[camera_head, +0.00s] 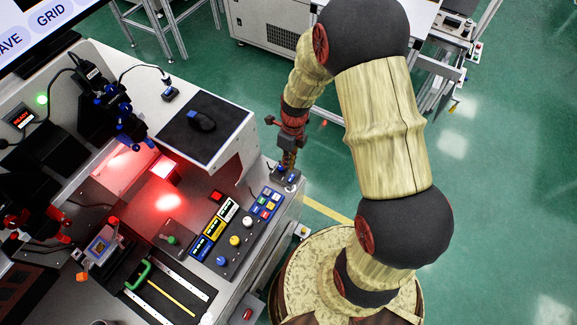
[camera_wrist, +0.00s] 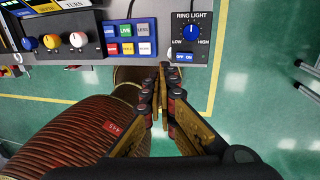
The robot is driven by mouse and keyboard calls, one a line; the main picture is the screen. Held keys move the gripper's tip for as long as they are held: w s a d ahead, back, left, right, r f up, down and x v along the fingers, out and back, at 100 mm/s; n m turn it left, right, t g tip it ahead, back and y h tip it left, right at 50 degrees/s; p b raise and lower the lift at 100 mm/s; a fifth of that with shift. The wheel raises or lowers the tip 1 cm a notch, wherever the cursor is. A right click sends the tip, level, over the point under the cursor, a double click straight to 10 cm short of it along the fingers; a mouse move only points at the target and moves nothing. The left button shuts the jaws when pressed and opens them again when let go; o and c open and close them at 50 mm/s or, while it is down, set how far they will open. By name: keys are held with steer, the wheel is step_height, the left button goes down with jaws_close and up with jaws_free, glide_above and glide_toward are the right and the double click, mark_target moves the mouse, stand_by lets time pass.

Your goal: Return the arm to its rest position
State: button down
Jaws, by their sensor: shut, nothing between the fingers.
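My arm, in pale wood-like sleeves with dark joints, arches across the right of the head view and bends down at the bench's right edge. My gripper (camera_head: 288,160) points down there, close to the ring light control box (camera_head: 286,176). In the wrist view my gripper (camera_wrist: 163,68) has its fingers together and nothing between them. The ring light control box (camera_wrist: 184,34), with a blue knob, lies just beyond the fingertips. I cannot tell whether they touch it.
A button panel (camera_wrist: 131,37) and a knob panel (camera_head: 227,240) lie along the bench's right side. A mouse (camera_head: 201,121) rests on a dark pad (camera_head: 185,135). A monitor (camera_head: 45,30) is at the upper left. Green floor (camera_head: 500,200) lies open at the right.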

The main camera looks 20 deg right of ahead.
steer(key=shift+a+r, duration=0.1)
steer(key=shift+r, duration=0.7)
steer(key=s+r+n+t+b, duration=0.1)
steer(key=s+r+n+t, duration=0.1)
steer(key=s+r+n, duration=0.3)
steer(key=s+r+n+t+h+b, duration=0.1)
steer(key=s+r+n, duration=0.4)
steer(key=r+n, duration=0.9)
steer(key=s+r+n+t+b, duration=0.1)
steer(key=s+r+n+t, duration=0.2)
steer(key=r+n, duration=0.6)
step_height(320, 180, up, 3)
steer(key=shift+s+a+f+n+t+h+b, duration=0.15)
steer(key=shift+s+a+n+t+h+b, duration=0.25)
steer(key=shift+s, duration=0.65)
